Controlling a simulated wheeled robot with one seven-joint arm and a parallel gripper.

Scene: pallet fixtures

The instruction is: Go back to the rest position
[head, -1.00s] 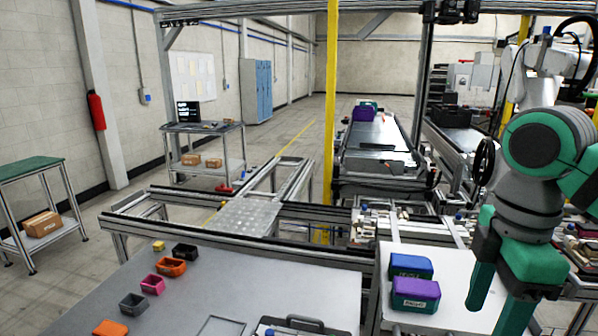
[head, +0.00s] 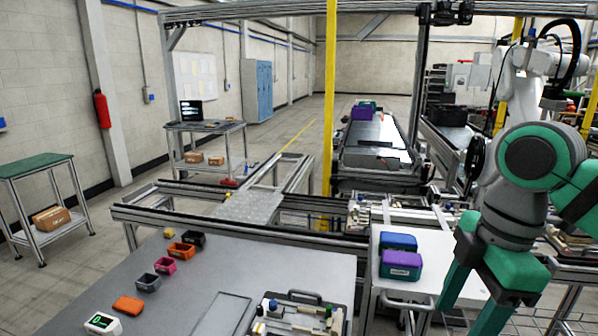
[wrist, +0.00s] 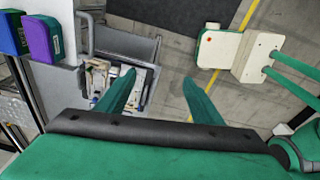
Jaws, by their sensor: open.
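My gripper (head: 472,310) is at the lower right of the head view, with its green fingers pointing down and apart. It also shows in the wrist view (wrist: 157,82), where the two fingers are spread with nothing between them. In the wrist view the purple box (wrist: 43,38) and blue box (wrist: 11,33) are at the upper left, apart from the fingers.
A grey table (head: 200,270) in front carries several small bins, such as a pink bin (head: 165,266), and a case of parts (head: 298,315). A yellow post (head: 329,110) and a conveyor (head: 375,150) stand behind. Open floor (head: 50,290) lies at the left.

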